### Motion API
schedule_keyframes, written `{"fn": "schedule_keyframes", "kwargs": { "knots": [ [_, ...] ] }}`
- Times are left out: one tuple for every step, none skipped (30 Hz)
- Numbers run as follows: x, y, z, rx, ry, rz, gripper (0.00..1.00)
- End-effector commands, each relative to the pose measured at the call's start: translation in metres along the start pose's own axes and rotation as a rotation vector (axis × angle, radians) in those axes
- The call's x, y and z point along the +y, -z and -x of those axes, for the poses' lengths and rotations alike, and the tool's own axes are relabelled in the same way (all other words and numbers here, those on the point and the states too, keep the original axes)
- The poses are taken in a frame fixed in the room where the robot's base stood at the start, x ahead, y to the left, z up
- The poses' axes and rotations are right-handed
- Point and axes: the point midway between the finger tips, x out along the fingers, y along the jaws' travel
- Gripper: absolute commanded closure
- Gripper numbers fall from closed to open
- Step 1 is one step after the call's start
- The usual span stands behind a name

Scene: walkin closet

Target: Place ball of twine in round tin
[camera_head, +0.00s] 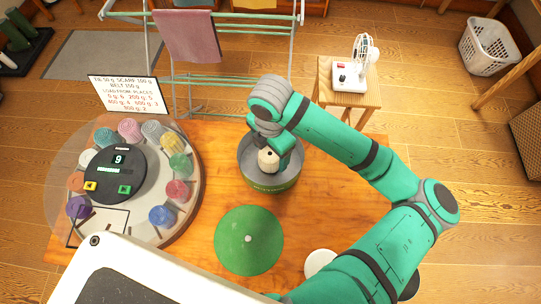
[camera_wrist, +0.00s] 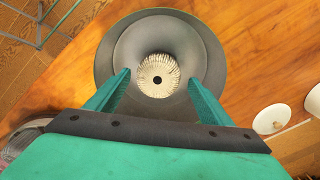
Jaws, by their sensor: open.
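The round tin (camera_head: 272,185) is an open grey container with a green outer band, standing on the wooden table. The ball of twine (camera_wrist: 158,76) is cream with a dark hole in its middle. It shows inside the tin's opening in the head view too (camera_head: 267,160). My gripper (camera_wrist: 160,75) points down over the tin (camera_wrist: 213,45), its two green fingers apart on either side of the ball. I see gaps between the fingers and the ball. Whether the ball rests on the tin's floor is hard to tell.
A green round lid (camera_head: 248,241) with a pale knob lies in front of the tin. A round dial stand (camera_head: 140,215) with several coloured rolls is at left. A white round thing (camera_head: 319,262) is partly behind my arm. A stool (camera_head: 347,95) with a small fan stands behind.

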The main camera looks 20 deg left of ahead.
Motion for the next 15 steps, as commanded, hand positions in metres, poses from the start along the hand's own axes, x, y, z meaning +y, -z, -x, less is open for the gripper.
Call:
{"fn": "schedule_keyframes", "kwargs": {
  "knots": [
    [0.001, 0.0, 0.011, -0.003, -0.001, 0.003, 0.26],
    [0.001, 0.0, 0.018, -0.003, -0.002, 0.003, 0.26],
    [0.001, 0.0, 0.025, -0.002, -0.002, 0.003, 0.26],
    [0.001, 0.0, 0.032, -0.002, -0.002, 0.002, 0.26],
    [0.001, 0.0, 0.037, -0.003, 0.0, 0.002, 0.26],
    [0.001, 0.0, 0.044, -0.002, -0.001, 0.002, 0.26],
    [0.001, 0.0, 0.049, -0.002, -0.001, 0.003, 0.26],
    [0.001, 0.0, 0.053, -0.002, -0.001, 0.002, 0.26],
    [0.0, 0.0, 0.058, -0.001, 0.0, 0.002, 0.26],
    [0.001, 0.0, 0.062, -0.001, 0.0, 0.002, 0.26],
    [0.001, 0.0, 0.065, -0.002, 0.0, 0.003, 0.26],
    [0.001, 0.001, 0.069, -0.001, 0.0, 0.003, 0.26],
    [0.001, 0.001, 0.071, 0.0, 0.0, 0.004, 0.26],
    [0.001, 0.001, 0.072, -0.001, 0.0, 0.004, 0.26],
    [0.001, 0.001, 0.074, -0.001, 0.0, 0.004, 0.26]
  ]
}}
